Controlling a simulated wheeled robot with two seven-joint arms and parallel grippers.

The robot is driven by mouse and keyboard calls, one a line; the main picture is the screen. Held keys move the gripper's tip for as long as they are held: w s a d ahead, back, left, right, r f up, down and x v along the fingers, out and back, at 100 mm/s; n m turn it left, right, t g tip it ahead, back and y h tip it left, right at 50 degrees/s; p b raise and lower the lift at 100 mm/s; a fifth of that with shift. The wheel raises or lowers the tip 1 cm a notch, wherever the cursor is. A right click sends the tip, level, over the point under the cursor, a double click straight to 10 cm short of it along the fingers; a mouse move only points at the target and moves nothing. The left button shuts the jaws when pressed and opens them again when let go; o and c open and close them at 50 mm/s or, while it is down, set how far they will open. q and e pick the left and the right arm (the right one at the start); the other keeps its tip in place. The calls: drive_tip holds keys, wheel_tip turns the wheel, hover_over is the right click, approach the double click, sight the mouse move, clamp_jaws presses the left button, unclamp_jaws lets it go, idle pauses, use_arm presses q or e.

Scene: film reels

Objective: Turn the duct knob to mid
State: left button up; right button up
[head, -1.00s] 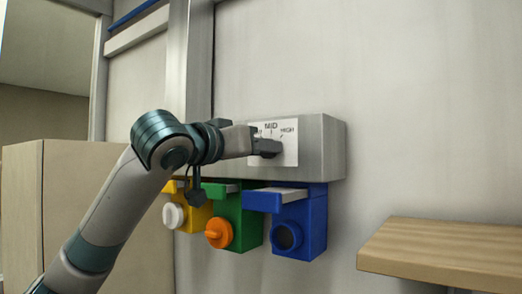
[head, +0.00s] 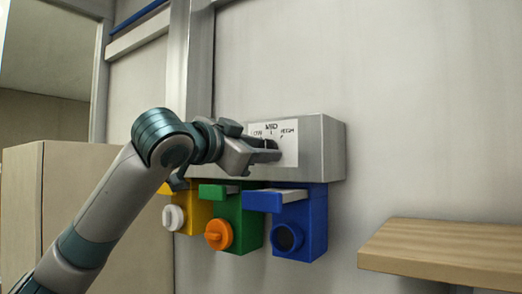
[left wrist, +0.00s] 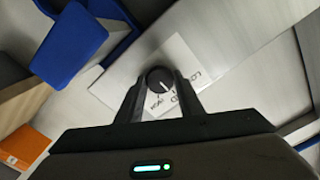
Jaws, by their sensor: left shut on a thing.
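The black round duct knob (left wrist: 160,79) sits on a white label (left wrist: 188,66) with LOW, MID and HIGH marks. In the left wrist view its white pointer line slants down and right, roughly toward the MID side of the lettering; the exact setting is hard to tell. My left gripper (head: 268,149) is at the label on the steel duct box (head: 320,150). Its two fingers are shut on the knob, one on each side. In the head view the fingers hide the knob. My right gripper is in neither view.
Below the duct box hang a yellow unit (head: 193,210), a green unit (head: 245,220) and a blue unit (head: 312,225), close under my left gripper. A wooden shelf (head: 450,248) juts out at the right. The wall above is clear.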

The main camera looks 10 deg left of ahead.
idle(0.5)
use_arm(q)
drive_tip(key=o, duration=1.1)
drive_tip(key=shift+c, duration=0.2)
drive_tip(key=shift+s, duration=0.15)
